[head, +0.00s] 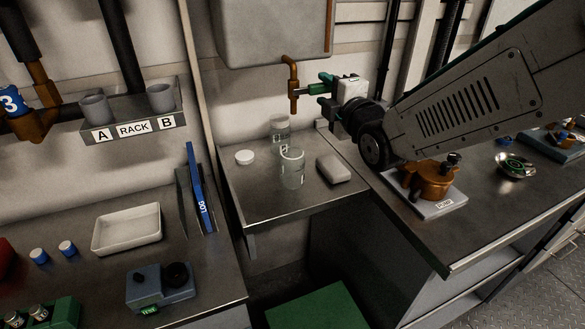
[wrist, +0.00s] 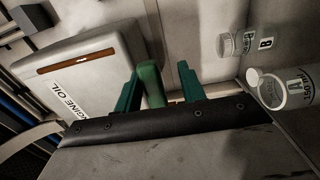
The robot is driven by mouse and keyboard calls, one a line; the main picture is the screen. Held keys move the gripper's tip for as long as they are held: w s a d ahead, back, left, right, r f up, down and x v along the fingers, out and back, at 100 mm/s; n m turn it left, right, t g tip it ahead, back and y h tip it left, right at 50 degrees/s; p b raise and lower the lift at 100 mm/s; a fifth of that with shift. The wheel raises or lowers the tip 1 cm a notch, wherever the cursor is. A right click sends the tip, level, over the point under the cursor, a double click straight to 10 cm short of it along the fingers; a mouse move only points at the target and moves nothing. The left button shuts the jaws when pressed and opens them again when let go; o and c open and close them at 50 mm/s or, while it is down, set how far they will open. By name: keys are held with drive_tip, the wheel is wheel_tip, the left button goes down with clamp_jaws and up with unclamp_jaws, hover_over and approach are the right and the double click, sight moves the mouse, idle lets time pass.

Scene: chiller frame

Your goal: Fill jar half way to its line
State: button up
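The tank marked ENGINE OIL (wrist: 85,70) hangs on the wall and also shows in the head view (head: 270,30). A copper spout (head: 293,80) comes down below it. My gripper (wrist: 160,88) is at the tap, with its green fingers on either side of a green handle (wrist: 151,86). A gap shows between the handle and the right finger. Clear jar A (wrist: 297,88) stands upright on the metal shelf, nearer the front in the head view (head: 292,172). Clear jar B (wrist: 240,44) stands behind it (head: 280,128).
A white lid (head: 245,157) and a pale block (head: 334,169) flank the jars on the shelf (head: 265,200). A copper pump (head: 434,182) stands on the right bench. RACK (head: 133,130), a white tray (head: 127,229) and a blue-grey device (head: 160,287) are at left.

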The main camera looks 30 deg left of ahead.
drive_tip(key=shift+r, duration=0.1)
idle(2.2)
idle(0.9)
drive_tip(key=shift+r, duration=2.25)
idle(2.5)
